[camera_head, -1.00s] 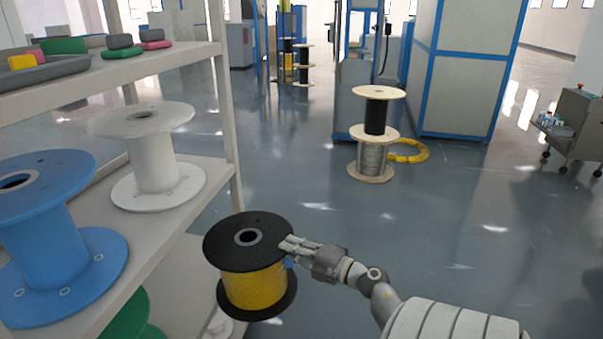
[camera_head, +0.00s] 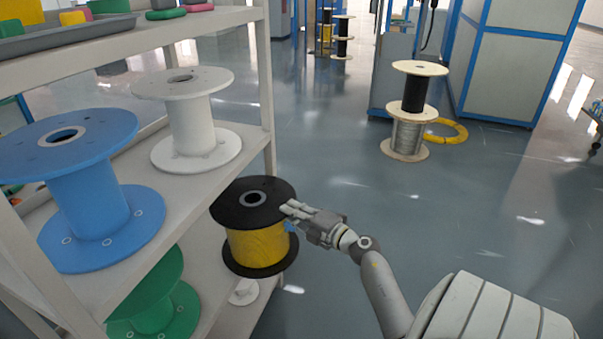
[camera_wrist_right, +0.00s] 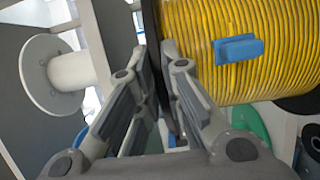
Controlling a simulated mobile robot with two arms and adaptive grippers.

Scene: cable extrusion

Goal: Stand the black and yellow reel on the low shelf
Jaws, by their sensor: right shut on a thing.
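The black and yellow reel (camera_head: 257,243) has black flanges and yellow cable wound on its core. It is upright, or nearly so, in front of the shelf rack's right end. My right gripper (camera_head: 291,209) is shut on the right edge of its upper black flange. In the right wrist view the fingers (camera_wrist_right: 163,100) close around the flange, with the yellow winding (camera_wrist_right: 265,85) and a blue tab (camera_wrist_right: 238,50) beside them. The low shelf (camera_head: 212,293) shows behind and below the reel; I cannot tell whether the reel touches it. My left gripper is out of view.
A green reel (camera_head: 160,305) stands on the low shelf at left, and a small white piece (camera_head: 243,292) lies near its right edge. Above are a blue reel (camera_head: 90,205), a white reel (camera_head: 192,125) and the rack's upright post (camera_head: 264,90).

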